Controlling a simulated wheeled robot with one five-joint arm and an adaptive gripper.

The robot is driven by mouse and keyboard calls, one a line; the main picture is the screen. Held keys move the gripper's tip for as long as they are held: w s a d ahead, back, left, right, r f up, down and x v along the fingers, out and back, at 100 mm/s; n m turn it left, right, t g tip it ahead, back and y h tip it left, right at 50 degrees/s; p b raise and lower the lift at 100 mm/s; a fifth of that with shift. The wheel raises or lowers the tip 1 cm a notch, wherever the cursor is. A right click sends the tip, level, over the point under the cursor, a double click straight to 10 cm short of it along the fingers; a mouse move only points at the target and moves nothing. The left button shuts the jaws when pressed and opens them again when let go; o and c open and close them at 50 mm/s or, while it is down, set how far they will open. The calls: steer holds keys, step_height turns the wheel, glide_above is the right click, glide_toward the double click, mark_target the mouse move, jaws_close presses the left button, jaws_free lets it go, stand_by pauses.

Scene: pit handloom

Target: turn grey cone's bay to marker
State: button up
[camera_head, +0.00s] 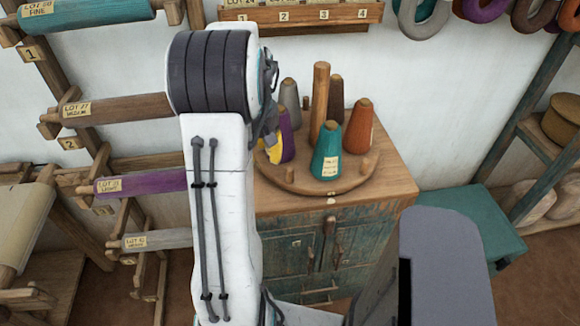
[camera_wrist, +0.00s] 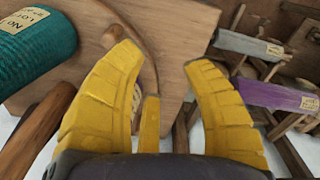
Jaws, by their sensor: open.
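A round wooden turntable (camera_head: 345,186) sits on a cabinet top and carries several cones around a central wooden post (camera_head: 319,95). The grey cone (camera_head: 289,100) stands upright at its back left. A purple cone (camera_head: 287,135) is at the left, a teal cone (camera_head: 326,152) at the front, a rust cone (camera_head: 358,128) at the right and a brown cone (camera_head: 335,95) behind. A small pale mark (camera_head: 331,198) at the front edge may be the marker. My open gripper (camera_head: 273,150) is at the turntable's left, partly hidden by my arm. Its yellow fingers (camera_wrist: 165,60) look empty; contact is unclear.
Short wooden pegs (camera_head: 366,166) stick up from the turntable rim. A rack with labelled rolls (camera_head: 120,108) stands to the left. A teal bench (camera_head: 465,220) is at the right. A numbered shelf (camera_head: 300,14) hangs on the wall behind.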

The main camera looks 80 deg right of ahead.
steer(key=m, duration=0.1)
glide_above(290, 169)
steer(key=shift+w+a+f+p, duration=0.2)
steer(key=shift+w+f+p, duration=0.15)
steer(key=shift+f, duration=0.3)
steer(key=shift+s+d+f, duration=0.1)
steer(key=shift+s+f, duration=0.15)
steer(key=shift+f+p, duration=0.4)
steer(key=shift+f, duration=3.1)
jaws_close()
